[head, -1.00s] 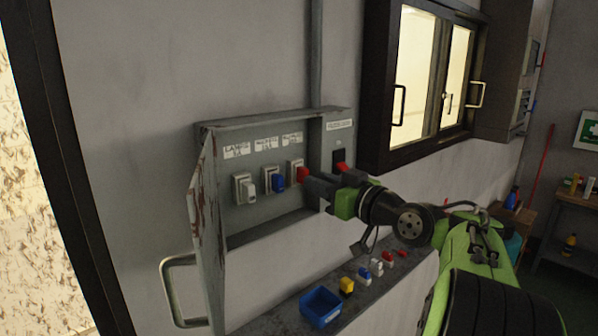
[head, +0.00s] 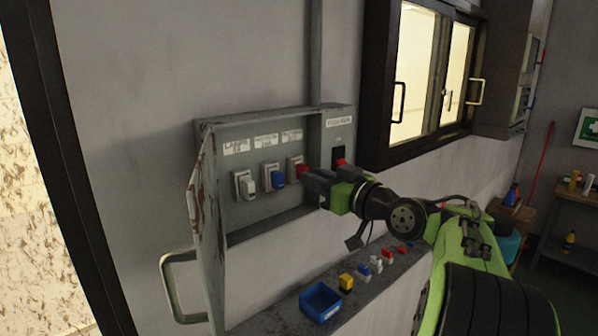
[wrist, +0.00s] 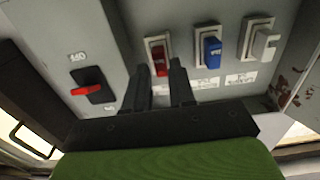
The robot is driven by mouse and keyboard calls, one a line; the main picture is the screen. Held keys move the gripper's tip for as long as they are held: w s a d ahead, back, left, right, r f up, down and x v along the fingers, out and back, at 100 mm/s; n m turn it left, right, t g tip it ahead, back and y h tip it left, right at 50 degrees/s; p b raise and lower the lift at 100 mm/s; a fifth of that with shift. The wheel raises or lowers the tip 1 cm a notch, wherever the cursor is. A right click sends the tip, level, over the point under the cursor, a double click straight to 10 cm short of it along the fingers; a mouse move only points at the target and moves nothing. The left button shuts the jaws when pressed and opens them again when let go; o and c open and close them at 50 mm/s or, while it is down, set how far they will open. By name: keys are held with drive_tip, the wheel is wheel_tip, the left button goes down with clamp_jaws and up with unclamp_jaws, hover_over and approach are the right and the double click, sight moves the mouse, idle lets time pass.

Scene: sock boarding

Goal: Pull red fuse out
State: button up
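The red fuse (head: 299,168) sits in the rightmost of three holders in the open grey fuse box. In the wrist view the red fuse (wrist: 159,60) stands in its white-framed holder, just beyond my fingertips. My gripper (head: 312,178) is in front of the box, to the right of the fuse in the head view. In the wrist view my gripper's two fingers (wrist: 160,73) are apart, with an empty gap lined up roughly below the fuse. Whether a finger touches it cannot be told. The gripper partly hides the fuse's lower right in the head view.
A blue fuse (head: 278,177) and a white fuse (head: 249,188) sit to the left. A red-levered switch (wrist: 88,90) is beside the fuses. The box door (head: 207,230) hangs open. A blue bin (head: 320,303) and several loose fuses (head: 346,281) lie on the ledge below.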

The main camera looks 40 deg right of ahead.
sight(299, 171)
drive_tip(key=shift+w+a, duration=0.1)
drive_tip(key=shift+w, duration=1.55)
drive_tip(key=shift+s, duration=0.2)
idle(0.3)
clamp_jaws()
